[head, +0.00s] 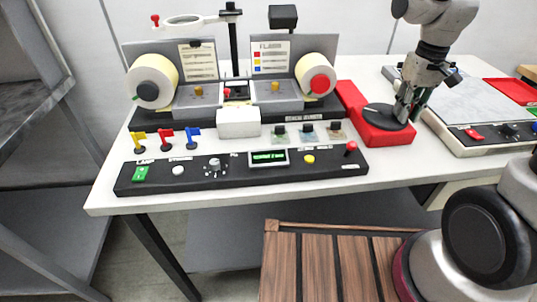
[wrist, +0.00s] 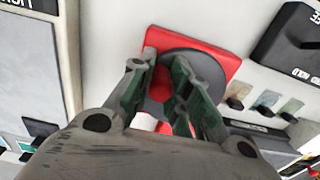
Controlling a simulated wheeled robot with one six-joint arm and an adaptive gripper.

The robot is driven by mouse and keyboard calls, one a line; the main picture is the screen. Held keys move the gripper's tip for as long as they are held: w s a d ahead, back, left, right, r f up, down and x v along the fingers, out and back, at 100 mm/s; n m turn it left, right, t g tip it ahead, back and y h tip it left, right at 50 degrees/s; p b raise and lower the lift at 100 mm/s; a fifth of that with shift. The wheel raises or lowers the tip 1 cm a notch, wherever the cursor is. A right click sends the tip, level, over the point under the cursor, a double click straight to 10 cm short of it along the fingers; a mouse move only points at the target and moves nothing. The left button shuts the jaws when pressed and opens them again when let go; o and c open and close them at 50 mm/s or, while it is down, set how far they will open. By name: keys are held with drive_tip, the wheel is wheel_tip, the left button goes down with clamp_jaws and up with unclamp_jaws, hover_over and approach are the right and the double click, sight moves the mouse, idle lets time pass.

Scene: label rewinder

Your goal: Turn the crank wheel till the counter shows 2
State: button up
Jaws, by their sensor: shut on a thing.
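The crank wheel (head: 378,118) is a dark disc on a red base (head: 383,138) at the right end of the rewinder. My gripper (head: 404,112) reaches down from above onto the right side of the disc.
Two label rolls (head: 153,80) (head: 317,74) stand at the back. The black control panel (head: 225,185) has several buttons and a knob. Yellow, red and blue levers (head: 165,137) are at the left. A grey-topped machine (head: 470,105) stands close on the right of the wheel.

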sight(395, 125)
drive_tip(key=shift+s+a+f, duration=0.1)
drive_tip(key=shift+s+a, duration=0.15)
drive_tip(key=shift+s, duration=0.2)
drive_tip(key=shift+s+a+f, duration=0.1)
drive_tip(key=shift+s+a, duration=0.1)
drive_tip(key=shift+s, duration=0.25)
drive_tip(key=shift+s+a+r, duration=0.1)
drive_tip(key=shift+s+a, duration=0.2)
drive_tip(key=shift+a, duration=0.25)
drive_tip(key=shift+s+a, duration=0.3)
drive_tip(key=shift+a, duration=0.2)
drive_tip(key=shift+w, duration=0.1)
drive_tip(key=o, duration=0.8)
drive_tip(key=shift+r, duration=0.1)
drive_tip(key=shift+o, duration=0.2)
drive_tip(key=shift+w, duration=0.1)
wheel_tip(395, 125, up, 9)
